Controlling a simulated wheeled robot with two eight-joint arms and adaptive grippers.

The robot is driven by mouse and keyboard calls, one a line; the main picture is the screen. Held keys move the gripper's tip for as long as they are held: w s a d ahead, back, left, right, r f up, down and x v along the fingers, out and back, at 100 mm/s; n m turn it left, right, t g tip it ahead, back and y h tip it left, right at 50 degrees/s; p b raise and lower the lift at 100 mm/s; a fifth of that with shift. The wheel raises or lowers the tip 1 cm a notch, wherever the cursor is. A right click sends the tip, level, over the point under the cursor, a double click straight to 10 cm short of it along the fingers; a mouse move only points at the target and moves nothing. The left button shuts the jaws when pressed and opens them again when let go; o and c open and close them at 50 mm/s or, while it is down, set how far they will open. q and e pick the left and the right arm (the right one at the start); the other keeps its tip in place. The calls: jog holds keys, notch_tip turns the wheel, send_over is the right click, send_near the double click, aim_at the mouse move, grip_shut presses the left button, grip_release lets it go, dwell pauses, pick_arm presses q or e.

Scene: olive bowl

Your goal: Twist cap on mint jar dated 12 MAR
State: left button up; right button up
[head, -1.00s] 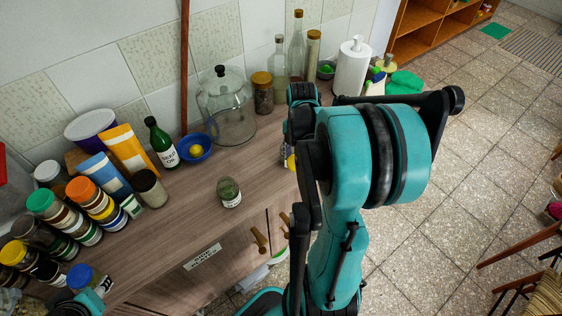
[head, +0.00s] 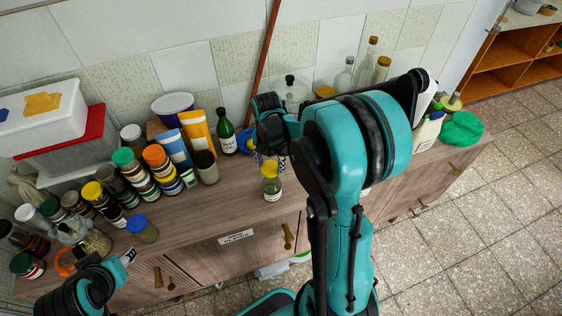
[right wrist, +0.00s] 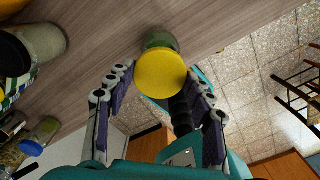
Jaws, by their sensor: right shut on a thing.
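A small glass jar (head: 272,191) with greenish contents and a pale label stands upright near the counter's front edge. The label's writing is too small to read. A yellow cap (head: 270,168) sits at the jar's mouth; how far it is seated I cannot tell. In the right wrist view the cap (right wrist: 160,75) lies between the fingers of my right gripper (right wrist: 162,78), which is shut on it, with the jar (right wrist: 160,41) behind it. In the head view my right arm hides most of that gripper. My left gripper (head: 127,258) is at the lower left, its jaws unclear.
Several spice jars and tubes crowd the counter's left, including a blue-lidded jar (head: 142,229) and a dark-lidded jar (head: 206,167). A green bottle (head: 226,132) stands behind. The counter around the jar's front is clear.

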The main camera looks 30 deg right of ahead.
aim_at(271, 173)
dwell(0.3)
jog(key=shift+f+b, duration=2.45)
jog(key=shift+f, duration=0.2)
jog(key=shift+f+b, duration=0.8)
jog(key=shift+b, duration=0.1)
dwell(0.5)
jog(key=m, duration=0.4)
jog(key=shift+m, duration=0.3)
jog(key=o, duration=0.8)
jog(key=shift+o, duration=0.2)
